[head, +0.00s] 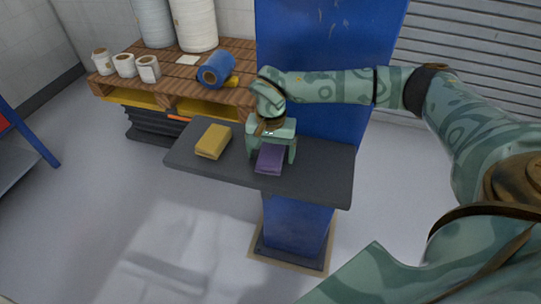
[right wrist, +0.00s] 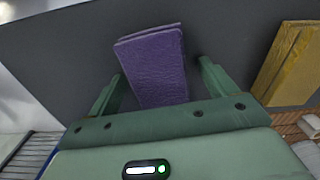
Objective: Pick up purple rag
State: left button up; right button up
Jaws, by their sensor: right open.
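In the right wrist view the right gripper (right wrist: 157,78) shows gaps between each finger and the rag at the fingertips. The rear end of the rag is hidden by the gripper body. My left gripper is not in view.
A yellow folded rag (head: 213,141) lies left of the purple one, also in the right wrist view (right wrist: 290,62). The dark tabletop (head: 325,172) is bare to the right. A blue column (head: 320,60) stands behind. A wooden pallet (head: 190,88) with several rolls is behind left.

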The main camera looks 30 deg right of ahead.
aim_at(271, 151)
jog(key=c, duration=1.1)
jog(key=shift+o, duration=0.2)
jog(key=shift+r, duration=0.1)
jog(key=shift+r, duration=0.1)
jog(key=shift+r, duration=0.35)
notch_tip(271, 151, up, 3)
jog(key=shift+f+p, duration=0.15)
jog(key=shift+p, duration=0.25)
jog(key=s+d+r+p, duration=0.2)
jog(key=s+d+r, duration=0.2)
jog(key=s+r, duration=0.5)
jog(key=s, duration=0.4)
jog(key=shift+s+r, duration=0.2)
jog(key=shift+s, duration=0.05)
jog(key=shift+o, duration=0.3)
